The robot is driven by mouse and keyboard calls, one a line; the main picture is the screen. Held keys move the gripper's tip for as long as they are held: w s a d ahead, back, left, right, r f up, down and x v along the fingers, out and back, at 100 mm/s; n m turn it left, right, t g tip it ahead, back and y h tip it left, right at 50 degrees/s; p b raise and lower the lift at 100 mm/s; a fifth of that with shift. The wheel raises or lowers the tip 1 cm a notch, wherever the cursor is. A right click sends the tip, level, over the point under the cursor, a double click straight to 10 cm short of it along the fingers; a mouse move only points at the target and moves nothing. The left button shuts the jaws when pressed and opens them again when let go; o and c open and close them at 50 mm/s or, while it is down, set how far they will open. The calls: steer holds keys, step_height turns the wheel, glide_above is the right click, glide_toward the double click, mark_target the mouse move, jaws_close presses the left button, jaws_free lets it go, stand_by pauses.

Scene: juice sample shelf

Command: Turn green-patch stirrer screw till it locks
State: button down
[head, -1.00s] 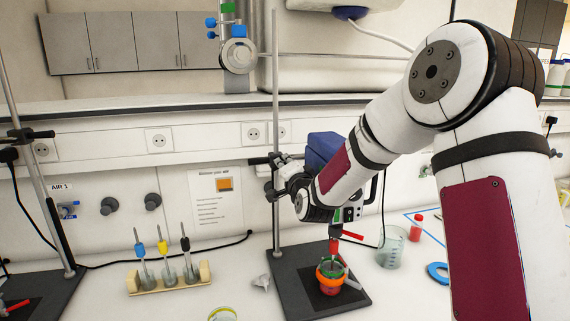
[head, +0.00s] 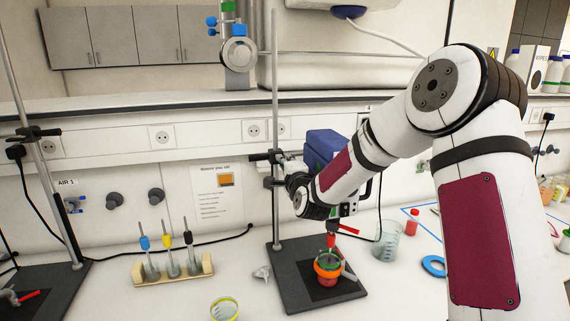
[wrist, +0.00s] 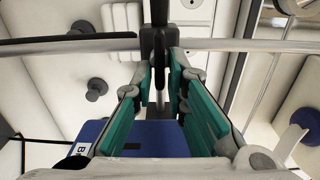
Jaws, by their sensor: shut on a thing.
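The stirrer (head: 324,147) is a blue-topped unit on an upright rod stand (head: 276,215). Its blue body (wrist: 150,138) also shows low in the wrist view. My gripper (head: 285,168) is at the clamp area where the stirrer meets the rod. In the wrist view my gripper (wrist: 160,78) has its teal-padded fingers closed in on a dark, narrow screw part (wrist: 158,45) between the tips. The green patch cannot be made out clearly now. My wrist hides part of the stirrer. An orange-ringed cup (head: 328,266) stands below the stirrer on the black base.
A wooden rack (head: 173,269) with several coloured-top tools stands left. A beaker (head: 387,242), a red-capped bottle (head: 411,221) and a blue ring (head: 434,266) are right of the stand. A yellow-rimmed dish (head: 224,309) lies in front. Another stand (head: 45,290) is far left.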

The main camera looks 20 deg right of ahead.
steer(key=shift+f, duration=0.1)
steer(key=c, duration=1.7)
jaws_free()
steer(key=s, duration=1.2)
